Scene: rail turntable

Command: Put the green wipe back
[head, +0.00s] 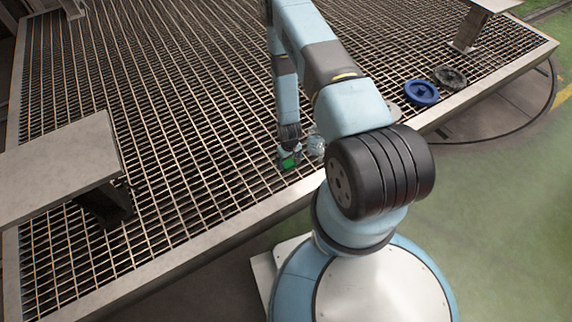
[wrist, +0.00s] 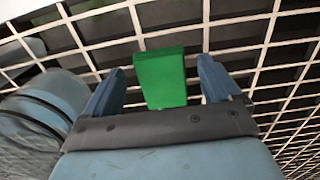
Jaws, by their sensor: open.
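The green wipe (wrist: 162,85) shows in the wrist view as a small green block over the grating. It sits between the two blue fingers of my gripper (wrist: 161,66), with a gap to each finger. In the head view the green wipe (head: 288,163) is at the end of my arm, low over the grating near its front edge. My gripper (head: 289,154) is open around it there, pointing down. I cannot tell whether the wipe rests on the grating.
A blue handwheel (head: 421,93) and a dark handwheel (head: 449,77) lie at right. A grey raised plate (head: 60,168) is at left. The middle grating is clear.

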